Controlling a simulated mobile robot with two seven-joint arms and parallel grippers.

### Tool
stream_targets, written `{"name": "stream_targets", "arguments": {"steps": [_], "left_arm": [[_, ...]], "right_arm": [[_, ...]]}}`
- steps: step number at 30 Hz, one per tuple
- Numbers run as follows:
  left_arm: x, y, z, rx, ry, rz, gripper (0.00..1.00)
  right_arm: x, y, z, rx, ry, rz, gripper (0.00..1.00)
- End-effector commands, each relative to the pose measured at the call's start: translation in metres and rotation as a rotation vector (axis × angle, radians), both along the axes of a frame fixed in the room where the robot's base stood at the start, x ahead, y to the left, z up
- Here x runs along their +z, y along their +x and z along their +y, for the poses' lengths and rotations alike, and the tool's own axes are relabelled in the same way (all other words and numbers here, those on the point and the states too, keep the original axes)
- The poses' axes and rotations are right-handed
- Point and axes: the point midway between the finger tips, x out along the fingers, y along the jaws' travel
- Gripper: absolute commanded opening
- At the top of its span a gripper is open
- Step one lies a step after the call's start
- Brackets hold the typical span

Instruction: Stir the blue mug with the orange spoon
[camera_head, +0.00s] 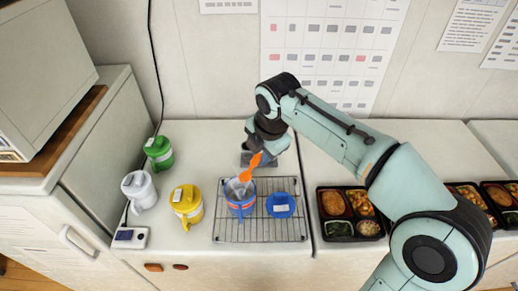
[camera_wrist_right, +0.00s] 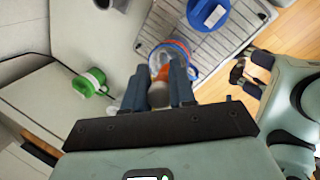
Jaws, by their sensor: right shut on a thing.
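The blue mug (camera_head: 241,207) stands open on the left part of a wire rack; it also shows in the right wrist view (camera_wrist_right: 185,52). My right gripper (camera_head: 262,150) is above and slightly right of the mug, shut on the orange spoon (camera_head: 252,167). The spoon slants down to the left, its lower end at the mug's opening. How deep it reaches, and whether it touches the mug, I cannot tell. In the right wrist view the spoon (camera_wrist_right: 160,76) shows between the fingers. My left gripper (camera_wrist_right: 243,76) shows small at the right there, by the counter's front edge; its opening is unclear.
A blue lid (camera_head: 281,205) lies on the rack (camera_head: 262,234) right of the mug. Yellow (camera_head: 187,207), white (camera_head: 138,189) and green (camera_head: 159,154) mugs stand to the left. A bento tray (camera_head: 352,238) is on the right. A small display device (camera_head: 130,238) sits front left.

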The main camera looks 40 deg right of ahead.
Motion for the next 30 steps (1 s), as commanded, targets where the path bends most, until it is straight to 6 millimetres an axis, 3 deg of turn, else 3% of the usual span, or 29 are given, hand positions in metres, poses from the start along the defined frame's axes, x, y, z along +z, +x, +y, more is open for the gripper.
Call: {"name": "stream_targets", "arguments": {"steps": [8, 30], "left_arm": [[-0.021, -0.014, 0.0, 0.0, 0.0, 0.016, 0.43], [-0.053, -0.029, 0.0, 0.0, 0.0, 0.033, 0.43]], "right_arm": [[-0.021, -0.007, -0.008, -0.002, -0.001, 0.0, 0.0], [-0.072, 0.009, 0.01, 0.0, 0.0, 0.001, 0.0]]}}
